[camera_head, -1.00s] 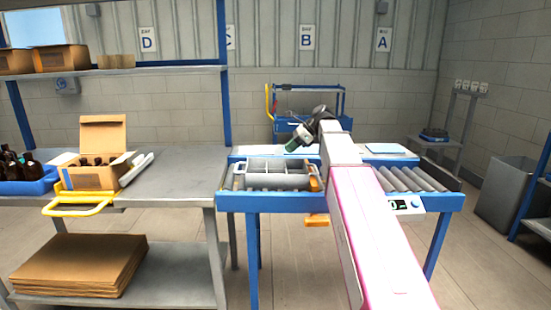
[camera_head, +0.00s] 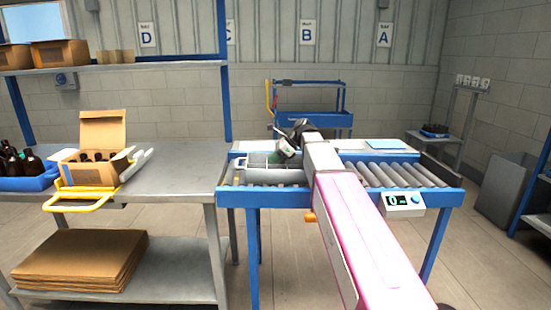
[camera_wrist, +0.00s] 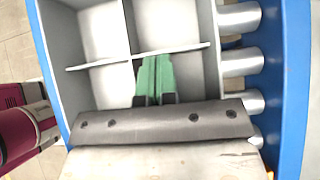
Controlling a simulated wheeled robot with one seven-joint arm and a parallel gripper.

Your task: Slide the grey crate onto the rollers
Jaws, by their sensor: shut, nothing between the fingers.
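The grey crate (camera_head: 270,176) sits at the left end of the roller conveyor, and my arm hides its right end. In the wrist view, the crate (camera_wrist: 193,49) is empty where seen, with thin dividers making several compartments. My gripper (camera_head: 282,148) is over the crate, tilted, and it also shows in the wrist view (camera_wrist: 155,72). Its green fingers are shut together with nothing between them. They point into a compartment near a divider; I cannot tell whether they touch it. The rollers (camera_head: 405,175) lie bare to the right and show beside the crate in the wrist view (camera_wrist: 240,60).
A blue frame (camera_head: 335,197) edges the conveyor, with a control box (camera_head: 403,205) at its front right. A metal bench (camera_head: 175,180) on the left holds an open carton (camera_head: 95,172) and a blue bin of amber bottles (camera_head: 38,183). A grey bin (camera_head: 508,190) stands right.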

